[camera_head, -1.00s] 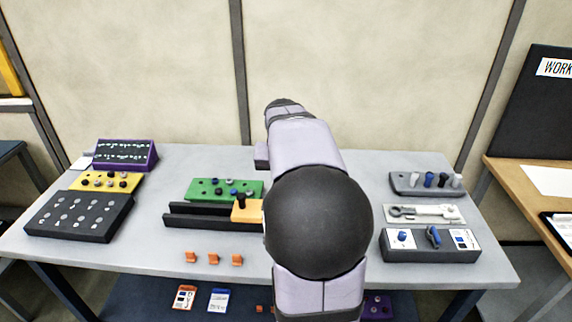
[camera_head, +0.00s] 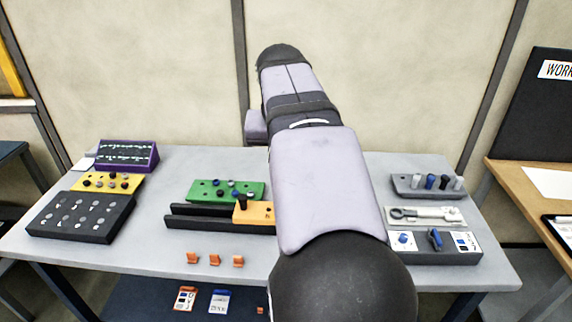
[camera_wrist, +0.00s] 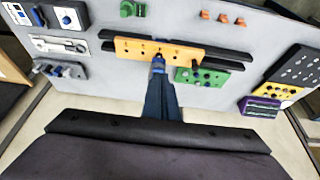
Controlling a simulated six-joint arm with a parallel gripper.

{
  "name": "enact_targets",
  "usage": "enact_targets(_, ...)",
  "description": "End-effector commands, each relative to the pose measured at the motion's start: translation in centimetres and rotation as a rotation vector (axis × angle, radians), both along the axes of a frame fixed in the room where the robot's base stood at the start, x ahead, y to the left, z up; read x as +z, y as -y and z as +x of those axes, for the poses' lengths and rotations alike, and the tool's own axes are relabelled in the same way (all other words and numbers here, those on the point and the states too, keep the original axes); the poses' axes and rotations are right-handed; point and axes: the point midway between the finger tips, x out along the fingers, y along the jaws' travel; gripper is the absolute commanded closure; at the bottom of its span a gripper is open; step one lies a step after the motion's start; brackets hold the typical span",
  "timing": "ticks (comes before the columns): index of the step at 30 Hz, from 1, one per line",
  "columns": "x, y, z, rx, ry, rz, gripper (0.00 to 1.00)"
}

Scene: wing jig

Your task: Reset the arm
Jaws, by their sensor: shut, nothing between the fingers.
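My gripper (camera_wrist: 158,66) shows in the wrist view with its narrow dark blue fingers together and nothing between them. The fingertips appear in front of the orange bar (camera_wrist: 130,47); whether they touch it I cannot tell. The bar lies across the black rails (camera_wrist: 222,62). In the head view my arm rises over the middle of the table, and the gripper itself is hidden. The orange bar (camera_head: 262,213) and black rails (camera_head: 205,221) show left of the arm, with the bar's right part hidden behind it.
The green block (camera_head: 226,191) with knobs stands behind the rails. Yellow (camera_head: 105,182), black (camera_head: 80,217) and purple (camera_head: 126,155) blocks stand at left. A grey holder (camera_head: 427,186), wrench tray (camera_head: 424,216) and switch box (camera_head: 431,248) stand at right. Small orange clips (camera_head: 215,260) lie in front.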

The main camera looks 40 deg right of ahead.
Motion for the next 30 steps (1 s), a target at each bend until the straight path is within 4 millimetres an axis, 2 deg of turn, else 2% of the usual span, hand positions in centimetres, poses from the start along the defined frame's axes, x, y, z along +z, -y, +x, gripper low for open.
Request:
enact_targets(18,0.3,-0.1,-0.1,0.009,-0.003,-0.003,1.0)
enact_targets(23,1.1,0.8,1.5,0.068,0.05,-0.063,1.0)
enact_targets(26,-1.2,0.8,2.3,0.116,0.055,-0.078,1.0)
enact_targets(29,-5.3,0.2,1.9,0.153,0.027,-0.058,1.0)
enact_targets(30,-7.2,-0.3,1.5,0.166,0.011,-0.043,1.0)
